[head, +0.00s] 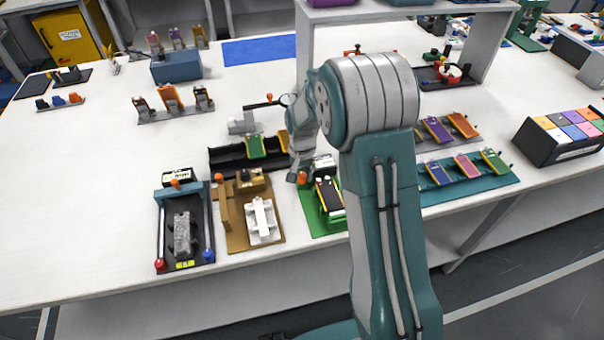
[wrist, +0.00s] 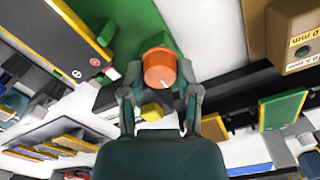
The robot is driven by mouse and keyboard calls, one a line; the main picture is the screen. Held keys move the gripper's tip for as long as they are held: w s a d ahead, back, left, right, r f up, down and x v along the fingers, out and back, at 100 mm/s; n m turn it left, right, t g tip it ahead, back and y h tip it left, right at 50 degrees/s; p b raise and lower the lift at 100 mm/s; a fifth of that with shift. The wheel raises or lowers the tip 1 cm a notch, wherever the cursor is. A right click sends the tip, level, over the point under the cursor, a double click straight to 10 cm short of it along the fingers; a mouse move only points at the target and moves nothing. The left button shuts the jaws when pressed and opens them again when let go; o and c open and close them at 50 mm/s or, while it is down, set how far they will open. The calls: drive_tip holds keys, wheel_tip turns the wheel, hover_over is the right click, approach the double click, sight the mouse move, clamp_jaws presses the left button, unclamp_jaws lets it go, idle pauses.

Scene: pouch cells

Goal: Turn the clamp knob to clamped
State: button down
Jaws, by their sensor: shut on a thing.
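The orange clamp knob (wrist: 158,68) sits between my gripper's (wrist: 160,90) two fingertips in the wrist view, and the fingers are closed on its sides. A short white mark shows on the knob's face. The knob belongs to a green fixture (wrist: 150,22), which shows in the head view as a green base (head: 312,218) with a black, yellow-edged cell (head: 332,199) on it. Any clamped label is not readable.
A brown fixture with a white piece (head: 262,220) stands close on the left, and a dark fixture with a grey block (head: 182,235) beyond it. A black rack (head: 225,157) lies behind. A teal rack with cells (head: 468,184) is to the right. The table's left side is open.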

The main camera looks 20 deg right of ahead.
drive_tip(key=shift+m, duration=0.3)
drive_tip(key=m, duration=0.3)
drive_tip(key=shift+m, duration=0.3)
drive_tip(key=m, duration=0.3)
drive_tip(key=shift+s+m, duration=0.1)
drive_tip(key=shift+m, duration=0.2)
drive_tip(key=m, duration=0.3)
drive_tip(key=shift+m, duration=2.2)
drive_tip(key=c, duration=0.6)
unclamp_jaws()
drive_tip(key=shift+a, duration=0.1)
